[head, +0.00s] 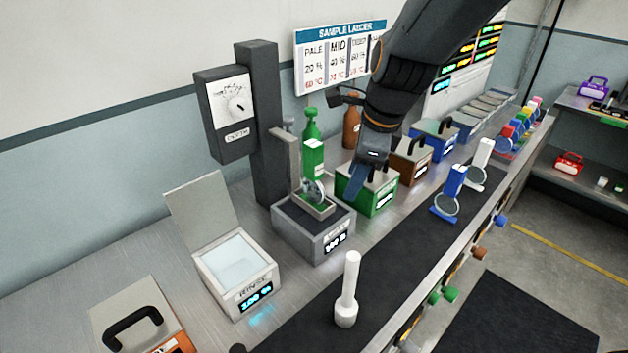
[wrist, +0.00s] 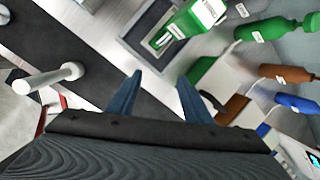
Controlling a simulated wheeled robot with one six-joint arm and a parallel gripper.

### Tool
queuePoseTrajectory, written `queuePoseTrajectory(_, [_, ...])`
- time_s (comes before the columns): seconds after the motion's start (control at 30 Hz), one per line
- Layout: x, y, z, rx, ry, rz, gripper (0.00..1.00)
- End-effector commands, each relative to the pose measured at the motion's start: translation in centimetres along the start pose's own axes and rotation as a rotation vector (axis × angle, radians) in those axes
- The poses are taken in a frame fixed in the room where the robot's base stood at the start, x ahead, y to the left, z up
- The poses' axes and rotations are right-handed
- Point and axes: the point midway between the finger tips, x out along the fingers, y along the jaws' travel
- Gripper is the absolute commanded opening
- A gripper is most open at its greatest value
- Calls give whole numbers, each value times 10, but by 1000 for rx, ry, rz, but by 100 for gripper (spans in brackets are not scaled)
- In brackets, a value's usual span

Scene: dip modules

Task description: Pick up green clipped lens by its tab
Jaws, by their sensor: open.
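The green clipped lens stands upright in the dark module (head: 315,230) with a lit display. Its green tab (head: 314,160) points up and its round lens is below. In the wrist view the green tab (wrist: 197,20) is near the top, beyond my fingertips. My gripper (head: 362,190) is open, its blue fingers apart and empty, to the right of the lens near the green lidded box (head: 382,198). In the wrist view my gripper (wrist: 160,77) has only grey bench between its fingertips. The lens's lower part is partly hidden by its holder.
A dark post with a dial box (head: 230,110) rises behind left. Green (head: 311,124) and brown (head: 351,128) bottles stand behind. A white peg (head: 347,290) and a blue clipped lens (head: 449,192) stand on the black strip. An open-lidded white bath (head: 236,265) is left.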

Motion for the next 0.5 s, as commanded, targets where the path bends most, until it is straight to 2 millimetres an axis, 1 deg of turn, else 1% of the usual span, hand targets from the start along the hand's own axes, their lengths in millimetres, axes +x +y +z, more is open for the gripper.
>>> queuePoseTrajectory(0.03, [-3,-4,16,96,-17,-2,45])
queuePoseTrajectory(0.1, [-7,-8,33,236,-38,-1,45])
queuePoseTrajectory(0.2, [-11,-12,53,397,-62,6,45])
queuePoseTrajectory(0.33, [-17,-17,72,541,-89,11,45])
queuePoseTrajectory(0.43, [-22,-21,81,606,-104,12,45])
queuePoseTrajectory(0.5, [-20,-21,83,620,-106,13,45])
